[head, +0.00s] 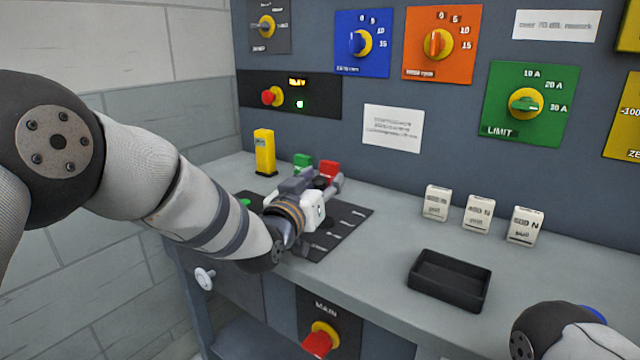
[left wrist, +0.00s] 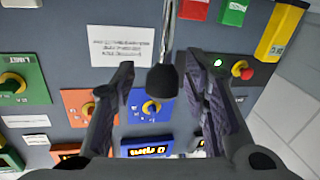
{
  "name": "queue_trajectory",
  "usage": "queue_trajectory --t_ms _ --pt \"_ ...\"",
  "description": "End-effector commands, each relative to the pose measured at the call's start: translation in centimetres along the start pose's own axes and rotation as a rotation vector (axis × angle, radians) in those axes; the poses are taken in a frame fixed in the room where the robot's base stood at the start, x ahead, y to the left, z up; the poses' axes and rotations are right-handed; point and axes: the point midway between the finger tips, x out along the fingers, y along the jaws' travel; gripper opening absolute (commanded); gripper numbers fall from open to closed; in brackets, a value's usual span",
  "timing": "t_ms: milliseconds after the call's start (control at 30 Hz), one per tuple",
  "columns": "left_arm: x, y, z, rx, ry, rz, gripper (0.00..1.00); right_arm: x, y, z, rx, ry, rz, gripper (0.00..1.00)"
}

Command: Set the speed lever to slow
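A lever with a metal rod and a black knob (left wrist: 163,77) shows in the left wrist view. I take it for the speed lever. My left gripper (head: 316,183) is open over the black lever plate (head: 345,228) on the bench. In the left wrist view its two fingers (left wrist: 160,92) stand on either side of the knob, with gaps showing. In the head view the gripper hides most of the lever, so its setting cannot be read. My right gripper is out of view; only part of my right arm shows at the lower right.
A yellow block (head: 264,152), a green block (head: 302,161) and a red block (head: 329,168) stand behind the gripper. White blocks (head: 477,213) and a black tray (head: 449,281) are to the right. The panel behind carries a blue dial (head: 362,43) and an orange dial (head: 440,43).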

Motion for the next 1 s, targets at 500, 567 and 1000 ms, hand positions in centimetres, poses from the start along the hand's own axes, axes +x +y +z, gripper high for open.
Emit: queue_trajectory --t_ms 500,567,1000 --pt "-5.5 -0.1 0.2 0.001 -0.007 -0.002 0.42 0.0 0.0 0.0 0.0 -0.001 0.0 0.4" --pt "-7.2 -0.1 0.1 0.001 -0.006 -0.002 0.42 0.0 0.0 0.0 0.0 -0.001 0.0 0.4" --pt "-12.1 0.0 0.1 0.001 -0.002 0.0 0.42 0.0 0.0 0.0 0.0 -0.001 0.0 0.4"
